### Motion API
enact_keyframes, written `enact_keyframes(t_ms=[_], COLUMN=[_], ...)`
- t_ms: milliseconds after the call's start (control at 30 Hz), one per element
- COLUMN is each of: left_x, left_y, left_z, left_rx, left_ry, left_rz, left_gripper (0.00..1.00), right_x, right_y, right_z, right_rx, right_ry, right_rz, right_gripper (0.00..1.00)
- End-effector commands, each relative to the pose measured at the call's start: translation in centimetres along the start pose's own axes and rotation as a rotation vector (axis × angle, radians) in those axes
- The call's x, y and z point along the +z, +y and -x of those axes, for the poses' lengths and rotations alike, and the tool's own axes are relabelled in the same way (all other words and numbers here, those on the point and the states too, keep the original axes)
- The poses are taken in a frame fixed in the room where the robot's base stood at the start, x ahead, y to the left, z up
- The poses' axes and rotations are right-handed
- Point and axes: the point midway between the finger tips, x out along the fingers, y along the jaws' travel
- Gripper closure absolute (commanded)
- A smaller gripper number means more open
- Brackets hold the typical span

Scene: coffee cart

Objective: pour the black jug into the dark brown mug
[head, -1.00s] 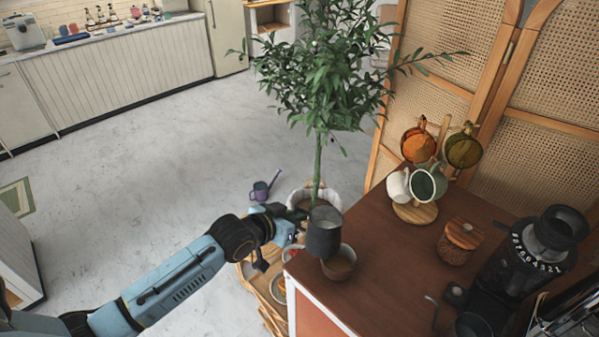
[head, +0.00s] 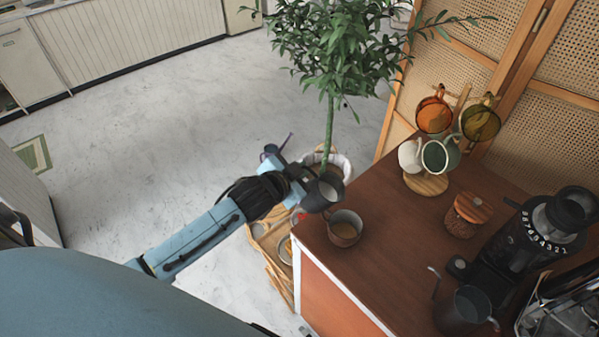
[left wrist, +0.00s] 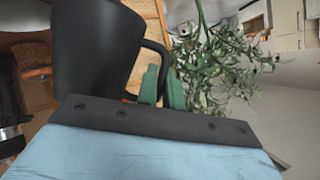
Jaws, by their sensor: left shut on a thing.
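The black jug (head: 322,194) is held by its handle in my left gripper (head: 308,182), just left of and slightly above the dark brown mug. The jug looks tilted toward the mug. In the left wrist view the jug (left wrist: 95,50) fills the upper left, with the green fingers of my left gripper (left wrist: 162,88) shut at its handle. The dark brown mug (head: 345,234) stands upright near the cart's left corner. Something tan shows inside it; I cannot tell whether it is liquid. No stream is visible. My right gripper is not in view.
A mug tree (head: 425,184) with several mugs stands at the cart's back. A wooden-lidded jar (head: 466,214), a black grinder (head: 540,240) and a dark metal pitcher (head: 465,312) are to the right. A potted plant (head: 330,110) stands behind. The cart's middle (head: 395,240) is clear.

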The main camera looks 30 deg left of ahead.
Motion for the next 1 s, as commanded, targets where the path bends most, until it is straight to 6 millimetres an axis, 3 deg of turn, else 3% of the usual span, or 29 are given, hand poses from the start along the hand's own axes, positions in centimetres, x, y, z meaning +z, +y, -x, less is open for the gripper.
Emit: enact_keyframes(t_ms=[1000], left_x=[-3.1], left_y=[1.8], left_z=[1.0], left_rx=[-0.18], left_ry=[-0.065], left_rz=[-0.403], left_gripper=[1.0], right_x=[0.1], right_y=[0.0], right_z=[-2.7], right_rx=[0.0], right_ry=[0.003], right_rz=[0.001], right_gripper=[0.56])
